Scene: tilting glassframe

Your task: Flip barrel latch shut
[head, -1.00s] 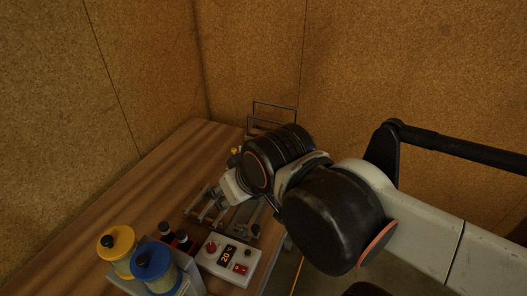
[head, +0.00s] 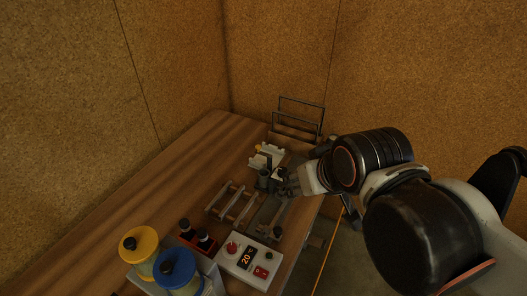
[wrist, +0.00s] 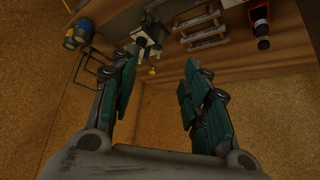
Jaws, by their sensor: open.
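A small pale fixture (head: 266,156) with dark parts and a yellow tip stands on the bench. It also shows in the wrist view (wrist: 147,37), beyond the fingertips and a little left of the middle. I cannot tell which small part is the barrel latch; its position is too small to read. My gripper (head: 289,184) is just right of the fixture and dark upright parts, low over the bench edge. In the wrist view, my gripper (wrist: 160,72) has its two green-padded fingers wide apart with nothing between them. Contact with the fixture cannot be told.
A rail frame (head: 231,203) lies left of my gripper. A control box (head: 248,262) reading 20 and jars with a yellow lid (head: 139,241) and a blue lid (head: 174,264) are in front. A wire frame (head: 298,117) stands behind. The wooden bench (head: 165,173) is clear at left.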

